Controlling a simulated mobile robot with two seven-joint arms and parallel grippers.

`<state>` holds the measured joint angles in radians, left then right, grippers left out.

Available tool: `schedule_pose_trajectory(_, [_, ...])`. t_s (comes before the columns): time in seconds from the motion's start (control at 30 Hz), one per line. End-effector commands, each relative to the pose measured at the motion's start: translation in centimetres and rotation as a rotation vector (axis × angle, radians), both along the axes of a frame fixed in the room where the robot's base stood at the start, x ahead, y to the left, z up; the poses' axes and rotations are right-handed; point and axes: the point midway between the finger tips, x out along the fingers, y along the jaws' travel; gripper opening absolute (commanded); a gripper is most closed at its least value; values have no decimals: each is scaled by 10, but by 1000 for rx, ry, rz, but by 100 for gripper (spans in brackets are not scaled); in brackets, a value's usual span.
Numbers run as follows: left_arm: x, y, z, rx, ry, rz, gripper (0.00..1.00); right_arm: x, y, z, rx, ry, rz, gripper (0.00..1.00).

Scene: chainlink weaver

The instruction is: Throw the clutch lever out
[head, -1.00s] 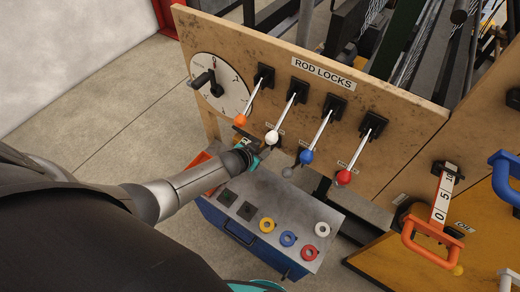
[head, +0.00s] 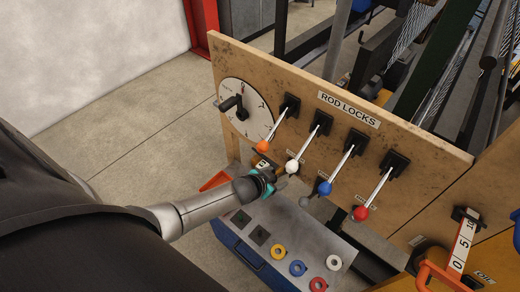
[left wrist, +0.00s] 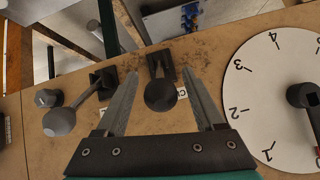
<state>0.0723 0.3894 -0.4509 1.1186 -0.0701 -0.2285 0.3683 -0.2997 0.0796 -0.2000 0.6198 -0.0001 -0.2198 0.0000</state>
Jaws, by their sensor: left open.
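In the left wrist view a lever with a dark round knob (left wrist: 160,96) stands on the wooden panel, with a partly hidden label beside it that seems to begin with C. My left gripper (left wrist: 168,92) is open, its two fingers on either side of this knob with gaps showing. In the head view my left gripper (head: 282,182) is at the panel's lower part, below the white-knobbed lever, and the dark knob cannot be made out there. A lever with a grey knob (left wrist: 60,121) is beside it; its knob also shows in the head view (head: 304,201). My right gripper is not in view.
Rod-lock levers with orange (head: 262,146), white (head: 292,167), blue (head: 324,188) and red (head: 360,213) knobs hang close above my gripper. A numbered dial (head: 246,108) is at the left. A bench with coloured rings (head: 298,267) stands below.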

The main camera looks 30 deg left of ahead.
Motion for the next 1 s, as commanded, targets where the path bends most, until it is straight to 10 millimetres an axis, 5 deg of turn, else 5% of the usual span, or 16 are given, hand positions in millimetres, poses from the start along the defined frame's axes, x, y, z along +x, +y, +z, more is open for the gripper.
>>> schedule_pose_trajectory(0.6, [-71,6,62,1,0,-1,70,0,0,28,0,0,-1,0])
schedule_pose_trajectory(1.0, [-92,8,81,1,-3,0,70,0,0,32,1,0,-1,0])
